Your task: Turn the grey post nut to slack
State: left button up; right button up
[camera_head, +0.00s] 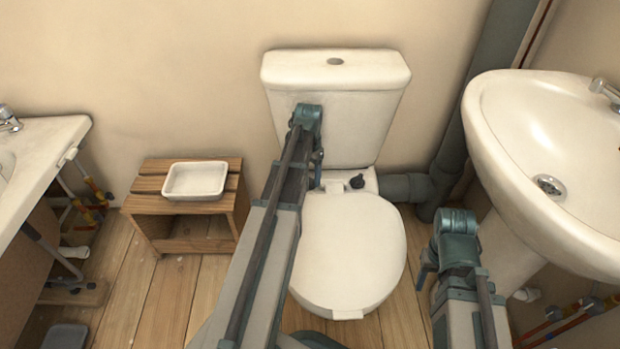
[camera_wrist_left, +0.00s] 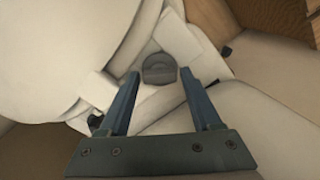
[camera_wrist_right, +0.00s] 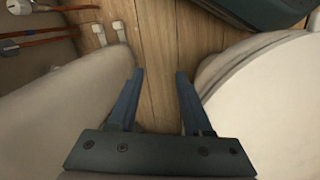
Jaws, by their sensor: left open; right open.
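The grey post nut (camera_wrist_left: 159,68) shows in the left wrist view as a round grey cap with a raised bar, on the pale toilet behind the seat. My left gripper (camera_wrist_left: 164,95) is open, with its two fingertips either side of the nut's near edge in that view; I cannot tell whether they touch it. In the head view my left gripper (camera_head: 318,170) points down behind the toilet lid (camera_head: 348,250), and the arm hides the grey nut. A dark knob (camera_head: 357,181) sits to the right. My right gripper (camera_wrist_right: 159,95) is open and empty beside the toilet.
The cistern (camera_head: 336,105) stands close behind my left gripper. The basin (camera_head: 545,160) and a grey waste pipe (camera_head: 440,180) are at the right. A wooden crate (camera_head: 238,200) with a white dish (camera_head: 195,180) stands left. Floorboards are bare between crate and toilet.

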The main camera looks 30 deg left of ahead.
aim_at(309, 178)
pick_arm(q)
jog(key=shift+c, duration=0.2)
grip_shut()
jog(key=shift+n, duration=0.7)
jog(key=shift+o, duration=0.2)
grip_release()
jog(key=shift+r, duration=0.15)
notch_tip(309, 178, up, 14)
jog(key=p, duration=1.4)
jog(key=shift+f, duration=0.2)
